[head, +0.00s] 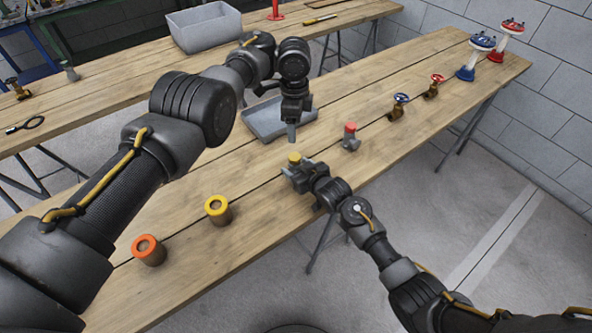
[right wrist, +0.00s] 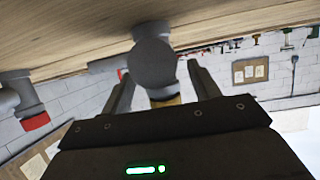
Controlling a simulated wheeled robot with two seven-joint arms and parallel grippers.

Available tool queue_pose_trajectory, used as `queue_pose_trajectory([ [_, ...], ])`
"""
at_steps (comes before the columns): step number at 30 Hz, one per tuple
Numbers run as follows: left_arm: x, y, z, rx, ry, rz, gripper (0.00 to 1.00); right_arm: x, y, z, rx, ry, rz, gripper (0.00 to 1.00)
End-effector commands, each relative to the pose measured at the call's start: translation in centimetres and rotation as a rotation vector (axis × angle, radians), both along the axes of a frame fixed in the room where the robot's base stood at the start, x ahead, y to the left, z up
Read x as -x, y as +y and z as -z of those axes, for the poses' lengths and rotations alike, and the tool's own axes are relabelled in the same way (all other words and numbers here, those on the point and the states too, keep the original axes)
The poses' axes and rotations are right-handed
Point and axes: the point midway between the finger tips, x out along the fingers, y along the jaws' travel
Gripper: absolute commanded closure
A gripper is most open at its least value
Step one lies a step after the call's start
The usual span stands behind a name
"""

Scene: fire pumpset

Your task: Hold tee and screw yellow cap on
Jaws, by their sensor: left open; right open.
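A grey tee (right wrist: 154,58) stands on the front table, between the two fingers of my open right gripper (right wrist: 158,82) in the right wrist view. The yellow cap (head: 294,157) sits at the tee's upper end; whether it is threaded on cannot be told. In the head view my right gripper (head: 294,172) reaches in from the lower right and hides most of the tee. My left gripper (head: 291,136) is open and empty, pointing down above the table, a little above and behind the yellow cap.
A second grey tee with a red cap (head: 350,129) stands to the right. A grey tray (head: 270,123) lies behind my left gripper. Yellow-topped (head: 225,217) and orange-topped (head: 150,258) cylinders stand at front left. Valves with blue (head: 401,98) and red (head: 437,77) handwheels stand farther right.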

Motion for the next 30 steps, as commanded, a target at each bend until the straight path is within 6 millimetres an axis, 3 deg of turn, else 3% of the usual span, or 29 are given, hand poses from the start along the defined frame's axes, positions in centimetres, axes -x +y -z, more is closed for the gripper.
queue_pose_trajectory([
  [5, 0.0, 0.0, 0.1, 0.000, 0.000, 0.000, 0.40, 0.7, -0.5, -0.3, -0.001, -0.002, 0.000, 0.39],
  [21, 0.0, 0.0, 0.8, 0.000, 0.000, 0.000, 0.40, 7.5, -4.9, -3.6, 0.000, 0.000, 0.000, 0.39],
  [30, 0.0, 0.0, 0.9, 0.000, 0.000, 0.000, 0.40, 8.4, -5.5, -4.1, 0.001, 0.001, 0.001, 0.39],
])
